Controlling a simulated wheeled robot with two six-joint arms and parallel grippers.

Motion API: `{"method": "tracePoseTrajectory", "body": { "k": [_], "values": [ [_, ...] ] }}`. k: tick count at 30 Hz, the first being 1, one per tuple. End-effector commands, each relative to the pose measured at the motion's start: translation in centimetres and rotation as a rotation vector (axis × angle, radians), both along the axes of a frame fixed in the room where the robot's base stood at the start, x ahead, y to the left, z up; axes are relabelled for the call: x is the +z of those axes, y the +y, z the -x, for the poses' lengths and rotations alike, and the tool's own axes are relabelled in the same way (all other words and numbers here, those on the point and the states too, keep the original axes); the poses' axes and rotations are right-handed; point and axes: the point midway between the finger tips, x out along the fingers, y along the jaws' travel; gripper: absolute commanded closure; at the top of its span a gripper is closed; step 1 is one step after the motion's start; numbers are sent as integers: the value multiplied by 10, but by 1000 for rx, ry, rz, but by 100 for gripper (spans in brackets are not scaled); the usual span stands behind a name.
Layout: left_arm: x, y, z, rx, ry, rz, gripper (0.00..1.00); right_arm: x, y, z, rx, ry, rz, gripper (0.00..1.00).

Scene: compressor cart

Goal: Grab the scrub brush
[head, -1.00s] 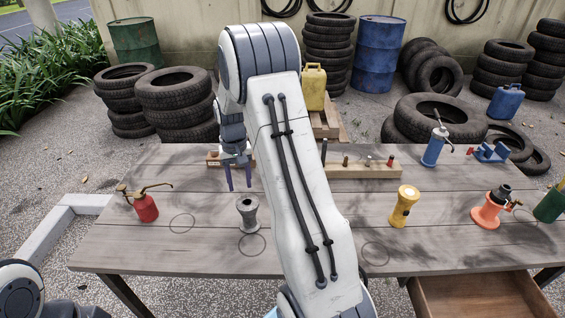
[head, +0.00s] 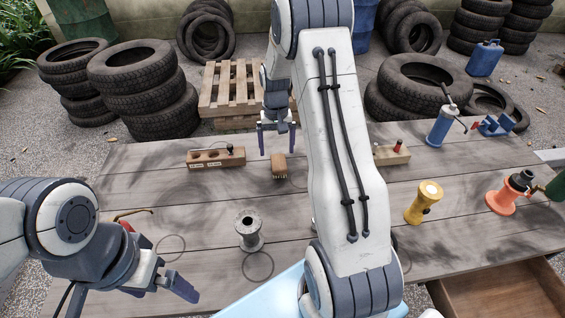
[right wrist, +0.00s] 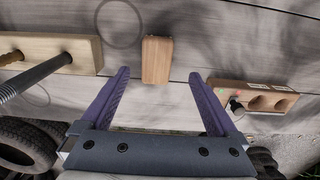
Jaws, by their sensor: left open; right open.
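The scrub brush (head: 279,167) is a small wooden block with pale bristles on the near side. It sits on the table just below my right gripper (head: 277,139), which is open and empty with its fingers pointing down. In the right wrist view the brush (right wrist: 157,60) lies centred between the open fingertips (right wrist: 159,76) and slightly beyond them; no contact shows. My left gripper (head: 168,282) is open at the lower left, low in the head view and away from the brush.
A wooden block with holes (head: 216,157) lies left of the brush. A grey spool (head: 249,230) stands nearer. A second wooden rack (head: 393,155) is partly hidden behind my right arm. A yellow flashlight (head: 424,203) and orange item (head: 508,193) stand to the right. An open drawer (head: 490,295) is at lower right.

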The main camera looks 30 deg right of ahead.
Motion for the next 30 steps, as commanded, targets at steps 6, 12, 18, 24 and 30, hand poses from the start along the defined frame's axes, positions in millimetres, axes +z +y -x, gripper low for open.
{"method": "tracePoseTrajectory", "body": {
  "k": [6, 12, 18, 24, 30],
  "values": [
    [1, 0, 0, 0, 0, 0, 0, -21, 0, 0, 1, 0, 0, 5],
    [6, 0, 0, 0, 0, 0, 0, -46, -4, 5, -1, 4, -2, 5],
    [7, 0, 0, 0, 0, 0, 0, -70, -5, 5, -2, 1, 0, 5],
    [7, 0, 0, 0, 0, 0, 0, -72, -6, 4, -2, -2, 1, 5],
    [7, 0, 0, 0, 0, 0, 0, -72, -6, 5, -2, -2, 1, 55]
  ]
}}
